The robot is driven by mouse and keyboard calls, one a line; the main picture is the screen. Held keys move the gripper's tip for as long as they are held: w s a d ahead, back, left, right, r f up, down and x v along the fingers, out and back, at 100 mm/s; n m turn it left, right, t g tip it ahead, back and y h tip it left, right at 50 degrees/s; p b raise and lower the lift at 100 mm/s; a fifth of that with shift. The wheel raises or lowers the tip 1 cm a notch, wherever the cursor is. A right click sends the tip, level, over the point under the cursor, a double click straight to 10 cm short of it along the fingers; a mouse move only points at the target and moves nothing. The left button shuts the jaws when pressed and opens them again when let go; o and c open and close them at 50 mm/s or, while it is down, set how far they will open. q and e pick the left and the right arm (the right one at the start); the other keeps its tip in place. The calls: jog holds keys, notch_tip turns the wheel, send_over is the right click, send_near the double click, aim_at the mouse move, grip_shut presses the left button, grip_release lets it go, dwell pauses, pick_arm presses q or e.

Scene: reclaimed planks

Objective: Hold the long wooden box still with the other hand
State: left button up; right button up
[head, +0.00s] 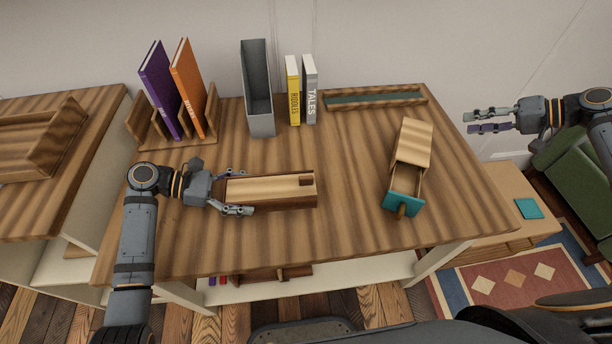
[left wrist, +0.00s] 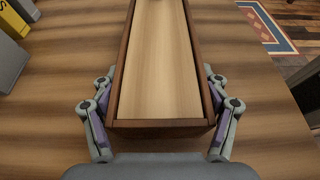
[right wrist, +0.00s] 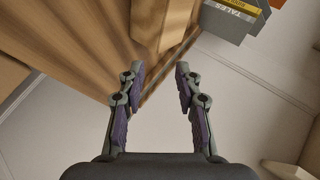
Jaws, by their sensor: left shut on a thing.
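The long wooden box (head: 270,206) lies flat on the table, with a pale top panel and a dark notch near its right end. My left gripper (head: 232,192) is at its left end, with one finger along each long side, shut on it. In the left wrist view the box (left wrist: 160,123) runs away from me between the fingers of the gripper (left wrist: 160,110). My right gripper (head: 490,121) is open and empty, off the table's right edge. The right wrist view shows its two fingers apart (right wrist: 156,75) with nothing between them.
A small wooden box with a teal-fronted drawer (head: 402,203) stands right of the long box. Behind are a book rack (head: 175,141) with purple and orange books, a grey holder (head: 258,90), yellow (head: 293,90) and grey books (head: 309,90), and a shallow tray (head: 375,92). Table between boxes is clear.

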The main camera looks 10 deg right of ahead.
jog(key=w+a+r+n, duration=0.1)
jog(key=a+n, duration=0.1)
jog(key=a, duration=0.1)
jog(key=w+a+r+n+y, duration=0.1)
jog(key=a+n, duration=0.1)
jog(key=a, duration=0.2)
jog(key=w+a+r+n+y, duration=0.1)
jog(key=w+a+n, duration=0.1)
jog(key=a, duration=0.2)
jog(key=shift+a+r, duration=0.15)
jog(key=shift+r, duration=0.1)
jog(key=a+n+y, duration=0.1)
jog(key=a+n, duration=0.3)
jog(key=a, duration=0.3)
jog(key=n+g+y, duration=0.3)
jog(key=n+g, duration=0.1)
jog(key=n, duration=0.8)
send_near(310, 177)
jog(key=w+a+r, duration=0.3)
jog(key=w+r, duration=0.3)
jog(key=w, duration=0.1)
jog(key=s+f+g, duration=0.2)
jog(key=s+f, duration=0.3)
jog(key=f, duration=0.1)
jog(key=shift+h, duration=0.5)
jog(key=x, duration=0.8)
jog(key=shift+s+f, duration=0.1)
jog(key=shift+s, duration=0.15)
grip_shut()
jog(key=shift+d, duration=0.1)
